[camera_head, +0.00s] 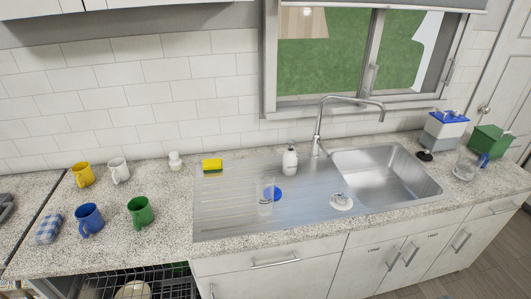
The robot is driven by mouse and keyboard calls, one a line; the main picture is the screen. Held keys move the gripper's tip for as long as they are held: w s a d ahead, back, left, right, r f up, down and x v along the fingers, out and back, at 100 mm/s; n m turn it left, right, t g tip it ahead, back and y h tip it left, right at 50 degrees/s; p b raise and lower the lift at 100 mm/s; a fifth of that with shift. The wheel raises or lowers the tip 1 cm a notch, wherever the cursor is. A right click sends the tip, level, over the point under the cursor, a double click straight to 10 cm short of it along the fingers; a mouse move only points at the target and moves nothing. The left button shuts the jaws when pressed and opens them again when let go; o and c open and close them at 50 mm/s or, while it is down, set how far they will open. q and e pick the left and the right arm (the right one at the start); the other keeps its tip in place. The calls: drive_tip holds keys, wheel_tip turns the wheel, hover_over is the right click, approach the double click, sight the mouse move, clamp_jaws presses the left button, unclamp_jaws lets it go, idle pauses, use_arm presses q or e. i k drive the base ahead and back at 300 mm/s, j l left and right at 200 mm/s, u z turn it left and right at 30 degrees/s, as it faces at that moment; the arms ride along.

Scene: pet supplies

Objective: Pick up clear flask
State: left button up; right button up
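A clear, see-through vessel (266,196) stands on the ribbed steel drainboard, left of the sink bowl; a blue round part shows at its right side. A second clear vessel (464,167), wider, stands on the counter right of the sink, with something blue beside it. I cannot tell for sure which of the two is the flask. Neither gripper is in view, and nothing is seen touching either vessel.
A white soap bottle (290,160) and curved faucet (318,130) stand behind the drainboard. A yellow sponge (212,165) lies at its back left. Several mugs, including a green mug (140,212), stand on the left counter. An open dishwasher rack (135,286) is below.

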sight(264, 184)
drive_tip(key=i+l+u, duration=0.1)
drive_tip(key=i+u, duration=0.15)
drive_tip(key=i, duration=0.15)
drive_tip(key=i+l+u, duration=0.15)
drive_tip(key=i+u, duration=0.15)
drive_tip(key=i+l+u, duration=0.25)
drive_tip(key=i, duration=0.25)
